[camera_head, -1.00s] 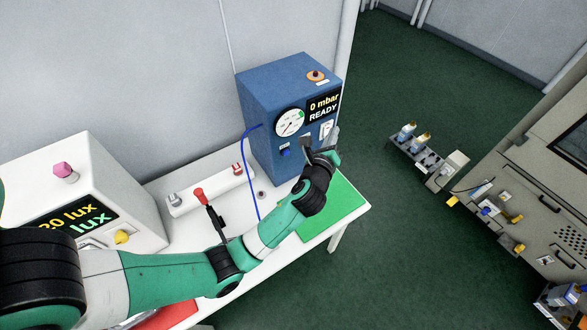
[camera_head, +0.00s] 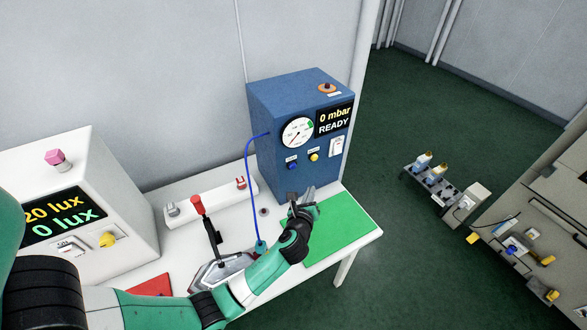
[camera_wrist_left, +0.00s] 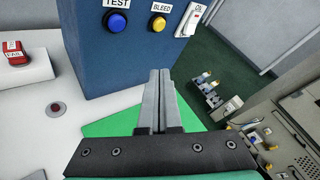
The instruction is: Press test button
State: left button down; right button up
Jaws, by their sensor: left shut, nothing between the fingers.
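The blue test box (camera_head: 275,125) stands at the back of the white table, its display reading "0 mbar READY". The blue button (camera_head: 292,165) on its front face is labelled TEST in the left wrist view (camera_wrist_left: 117,22). A yellow BLEED button (camera_head: 314,157) sits to its right. My left gripper (camera_head: 310,192) is shut and empty, in front of the box and below the buttons, apart from them. In the left wrist view its closed fingers (camera_wrist_left: 160,76) point toward the box's lower right edge, below the BLEED button. My right gripper is not in view.
A red-handled toggle clamp (camera_head: 205,222) and blue hose (camera_head: 248,185) stand left of my gripper. A white strip with red fittings (camera_head: 240,183) lies behind. A green mat (camera_head: 345,228) lies at right. The white lux box (camera_head: 100,165) is at left.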

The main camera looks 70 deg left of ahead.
aim_at(292, 166)
pick_arm(q)
jog(key=a, duration=0.8)
jog(key=shift+s+a, duration=0.3)
jog(key=shift+s, duration=0.1)
dwell(0.5)
jog(key=shift+p, duration=0.3)
dwell(0.8)
jog(key=shift+a, duration=0.4)
jog(key=shift+s+a+p, duration=0.1)
jog(key=shift+a+p, duration=0.2)
jog(key=shift+a, duration=0.2)
dwell(0.5)
jog(key=shift+d, duration=0.9)
jog(key=shift+d, duration=0.1)
